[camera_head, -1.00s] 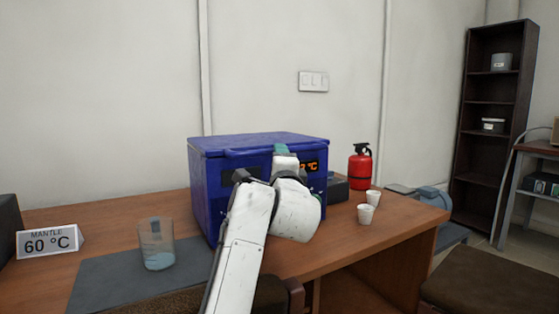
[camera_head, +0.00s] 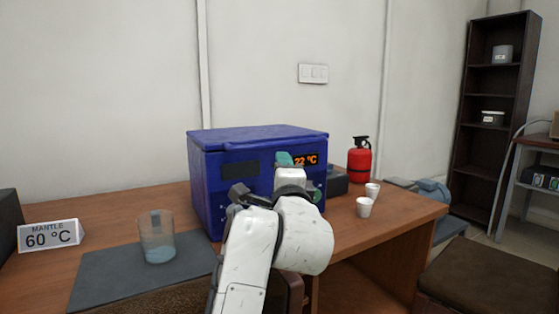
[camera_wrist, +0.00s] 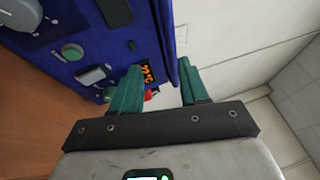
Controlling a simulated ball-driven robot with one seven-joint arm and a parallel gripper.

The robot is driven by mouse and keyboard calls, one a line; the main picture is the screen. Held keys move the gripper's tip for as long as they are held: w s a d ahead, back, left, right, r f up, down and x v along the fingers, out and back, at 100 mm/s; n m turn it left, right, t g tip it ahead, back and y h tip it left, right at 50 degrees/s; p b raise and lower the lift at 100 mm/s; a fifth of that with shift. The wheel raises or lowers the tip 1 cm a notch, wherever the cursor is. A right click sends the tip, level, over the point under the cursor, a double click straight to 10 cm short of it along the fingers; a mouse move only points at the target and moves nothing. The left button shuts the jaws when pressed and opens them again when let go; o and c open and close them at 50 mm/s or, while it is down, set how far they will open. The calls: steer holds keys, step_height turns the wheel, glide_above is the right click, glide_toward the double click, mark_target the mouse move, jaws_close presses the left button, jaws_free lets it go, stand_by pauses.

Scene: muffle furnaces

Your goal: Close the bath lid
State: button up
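The bath is a blue box on the wooden desk, with a front panel (camera_head: 240,170) showing an orange 22 °C display (camera_head: 306,160). Its blue lid (camera_head: 258,136) lies flat across the top and looks shut in the head view; any small gap cannot be told. My gripper (camera_head: 290,160), with green fingers, is in front of the panel, below the lid's front edge. In the wrist view my gripper (camera_wrist: 160,78) is open and empty, its fingers apart. The bath's panel (camera_wrist: 75,25), with knobs and buttons, fills the upper left there.
A glass beaker (camera_head: 157,240) stands on a grey mat (camera_head: 110,280) left of my arm. A 60 °C mantle sign (camera_head: 48,236) is at far left. Two white cups (camera_head: 364,207) and a red extinguisher (camera_head: 359,160) stand right of the bath. A dark shelf (camera_head: 490,130) is farther right.

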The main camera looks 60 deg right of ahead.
steer(key=shift+v, duration=1.65)
steer(key=shift+s, duration=0.1)
